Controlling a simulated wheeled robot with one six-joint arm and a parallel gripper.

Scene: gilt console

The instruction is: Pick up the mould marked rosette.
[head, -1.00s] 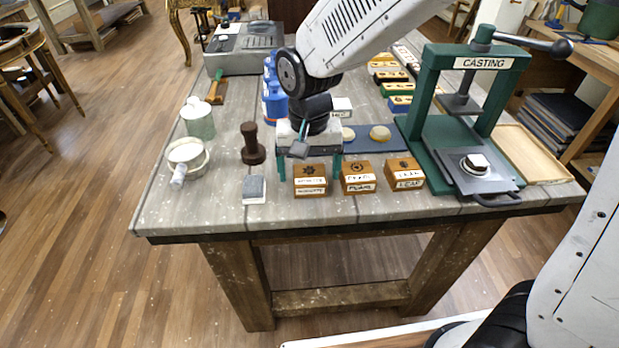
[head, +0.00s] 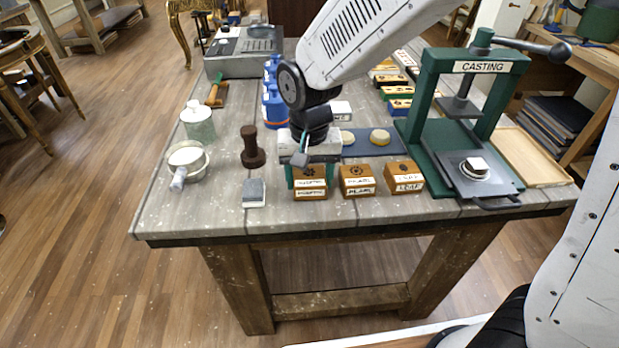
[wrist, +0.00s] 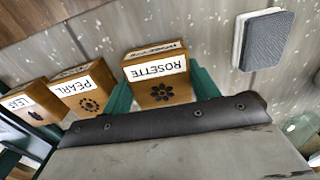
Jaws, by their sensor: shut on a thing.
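The mould marked rosette (head: 310,191) is a small wooden block with a dark flower and white labels. It stands at the front of the table, leftmost of a row of three. My gripper (head: 311,174) is over it from above, shut on it, with a green finger on each side. In the wrist view the rosette mould (wrist: 158,91) sits between the fingers of my gripper (wrist: 163,88), its label readable. The mould appears to rest on the tabletop. My wrist hides the area behind it.
The pearl mould (head: 357,181) stands close to the right, then the leaf mould (head: 404,177). A grey-topped block (head: 254,192) and a dark brown stamp (head: 252,148) are to the left. The green casting press (head: 428,110) stands at the right.

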